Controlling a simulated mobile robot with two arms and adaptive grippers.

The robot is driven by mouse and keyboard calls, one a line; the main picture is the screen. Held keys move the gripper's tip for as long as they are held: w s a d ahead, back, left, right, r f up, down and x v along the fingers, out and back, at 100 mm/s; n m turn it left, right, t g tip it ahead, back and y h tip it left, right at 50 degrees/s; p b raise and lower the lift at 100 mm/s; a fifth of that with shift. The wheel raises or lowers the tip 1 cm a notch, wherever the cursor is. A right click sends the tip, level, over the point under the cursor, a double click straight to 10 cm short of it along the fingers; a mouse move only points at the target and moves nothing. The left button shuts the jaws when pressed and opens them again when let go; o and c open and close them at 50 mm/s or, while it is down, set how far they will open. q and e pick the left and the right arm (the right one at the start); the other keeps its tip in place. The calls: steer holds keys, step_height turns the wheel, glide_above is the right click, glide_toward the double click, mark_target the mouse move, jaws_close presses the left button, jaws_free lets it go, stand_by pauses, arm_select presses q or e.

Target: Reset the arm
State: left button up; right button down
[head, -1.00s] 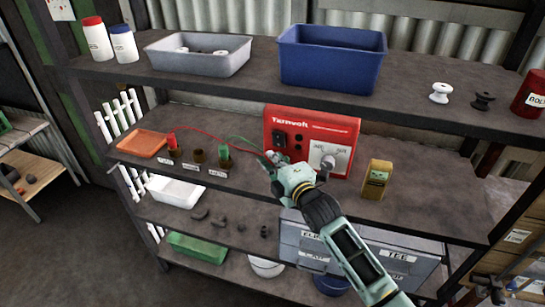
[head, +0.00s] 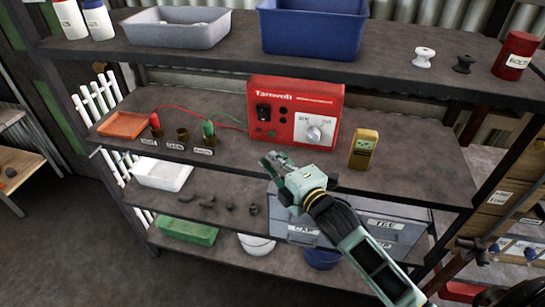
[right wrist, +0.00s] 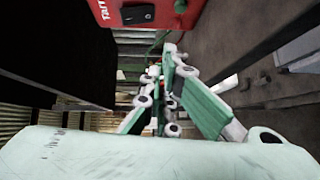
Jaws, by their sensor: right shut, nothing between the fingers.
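My right gripper (head: 274,161) is shut and empty. It hangs in front of the middle shelf's front edge, below and in front of the red Tarnvolt unit (head: 293,112), apart from it. In the right wrist view its fingers (right wrist: 158,85) show in the middle, with the red unit (right wrist: 145,14) at the top. The unit has a dark switch and a round knob. My left gripper is out of view.
A yellow meter (head: 363,149) stands right of the unit, and an orange tray (head: 122,125) lies at the left. The top shelf holds a grey bin (head: 176,27) and a blue bin (head: 312,28). Labelled drawers (head: 345,223) sit below my right arm. The floor at left is clear.

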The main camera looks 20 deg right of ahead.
steer(key=shift+s, duration=0.1)
steer(key=s+f+m+g+h, duration=0.2)
steer(key=s+f+m+g, duration=0.4)
steer(key=s+f+m, duration=0.5)
steer(key=s+f+m+g+h, duration=0.1)
steer(key=s+f+m+g, duration=0.25)
steer(key=s, duration=0.75)
steer(key=s+f+m+g, duration=0.2)
steer(key=s+m+g, duration=0.15)
steer(key=s, duration=0.75)
step_height(320, 180, down, 26)
steer(key=s+f+g, duration=0.1)
steer(key=g, duration=0.1)
steer(key=s+d+f+n, duration=0.1)
steer(key=s+d+f, duration=0.1)
steer(key=s+f, duration=1.3)
steer(key=shift+s+f+g, duration=0.3)
steer(key=shift+s+g, duration=0.1)
steer(key=shift+s, duration=0.6)
